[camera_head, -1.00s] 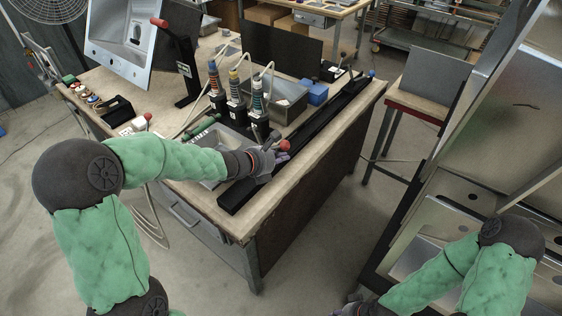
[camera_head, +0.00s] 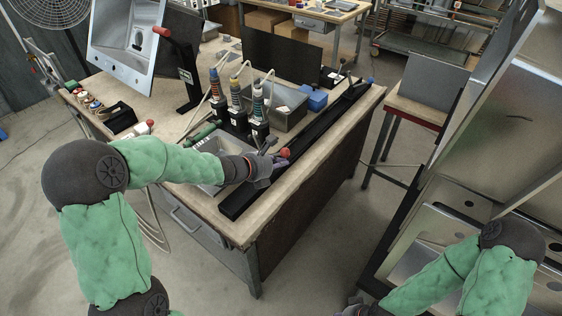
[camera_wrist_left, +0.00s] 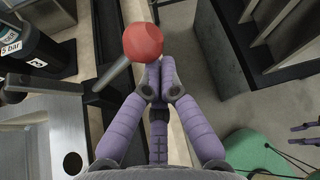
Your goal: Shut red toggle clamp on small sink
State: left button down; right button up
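The red ball knob (camera_head: 285,153) of the toggle clamp is at the tip of my left gripper (camera_head: 274,162), beside the long black rail. In the left wrist view the red knob (camera_wrist_left: 142,41) sits on a grey lever that slants down to the left. The purple fingers of my left gripper (camera_wrist_left: 158,80) are drawn together just below the knob, with nothing seen between them. Whether they touch the knob is unclear. The small steel sink (camera_head: 207,143) lies behind my left forearm, partly hidden. My right gripper (camera_head: 355,304) is at the bottom edge, mostly cut off.
Several bottles with coloured bands (camera_head: 236,100) stand behind the sink, close to my left arm. A long black rail (camera_head: 312,130) runs along the bench edge. A green handle (camera_head: 199,134) and a blue box (camera_head: 313,98) are nearby. A tall steel rack (camera_head: 425,225) stands at right.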

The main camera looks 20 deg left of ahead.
aim_at(256, 137)
pick_arm(q)
jog(key=shift+w+a+r+n+h+p, duration=0.55)
jog(key=shift+a+r+n+h+p, duration=0.45)
jog(key=shift+a+p, duration=0.45)
jog(key=shift+w+a+r+n+h+p, duration=0.6)
jog(key=shift+a+r+n+h+p, duration=0.35)
jog(key=shift+a+n+p, duration=0.55)
jog(key=shift+w+a+r+n+h+p, duration=0.55)
jog(key=shift+a+r+n+h+p, duration=0.4)
jog(key=shift+a, duration=0.65)
jog(key=shift+f, duration=0.15)
